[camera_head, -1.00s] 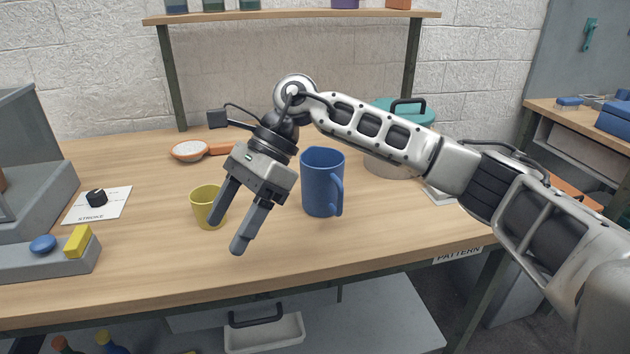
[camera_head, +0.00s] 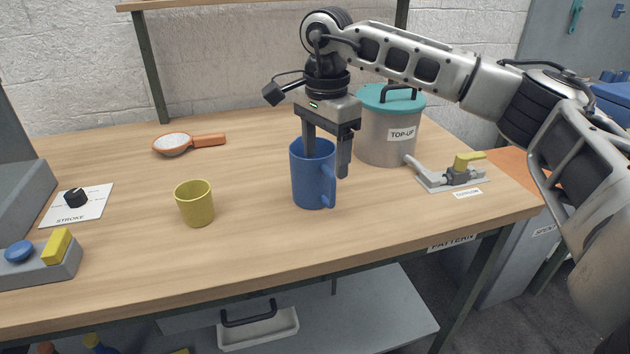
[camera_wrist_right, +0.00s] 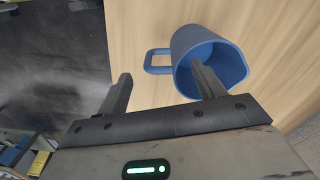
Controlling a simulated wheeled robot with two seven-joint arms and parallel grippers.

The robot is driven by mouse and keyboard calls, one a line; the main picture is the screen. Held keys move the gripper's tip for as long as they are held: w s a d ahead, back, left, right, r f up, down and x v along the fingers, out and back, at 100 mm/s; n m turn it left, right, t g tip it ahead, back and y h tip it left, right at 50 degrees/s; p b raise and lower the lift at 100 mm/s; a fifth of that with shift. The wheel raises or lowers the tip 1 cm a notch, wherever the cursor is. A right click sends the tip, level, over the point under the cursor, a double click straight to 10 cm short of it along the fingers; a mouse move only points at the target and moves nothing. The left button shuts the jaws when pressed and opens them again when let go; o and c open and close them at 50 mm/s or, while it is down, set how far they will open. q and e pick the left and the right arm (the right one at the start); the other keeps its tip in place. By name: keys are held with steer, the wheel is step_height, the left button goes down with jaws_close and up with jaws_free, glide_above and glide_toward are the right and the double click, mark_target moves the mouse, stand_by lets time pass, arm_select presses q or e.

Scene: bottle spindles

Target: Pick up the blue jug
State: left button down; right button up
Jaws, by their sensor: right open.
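The blue jug (camera_head: 311,188) stands upright on the bench, its handle toward the right; it also shows in the right wrist view (camera_wrist_right: 186,41), open mouth facing the camera. My right gripper (camera_head: 327,162) is open and points down over the jug. One finger is at the jug's mouth and its tip is hidden behind the rim. The other finger is outside, on the handle side. In the right wrist view, the open fingers (camera_wrist_right: 162,72) lie either side of the jug's handle-side wall; contact cannot be told. My left gripper is not in view.
A yellow cup (camera_head: 195,204) stands left of the jug. A grey TOP-UP pot (camera_head: 384,140) with a teal lid is close behind it to the right, near a valve with a yellow lever (camera_head: 468,161). An orange-handled scoop (camera_head: 190,143) lies at the back. The bench front is clear.

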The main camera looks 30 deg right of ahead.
mark_target(327, 170)
steer(key=shift+s+d+f+p, duration=0.1)
steer(key=shift+f+p, duration=0.05)
steer(key=shift+f, duration=1.35)
steer(key=shift+s+d+f+p, duration=0.1)
steer(key=shift+f+p, duration=0.05)
steer(key=shift+f, duration=1.3)
steer(key=c, duration=1.3)
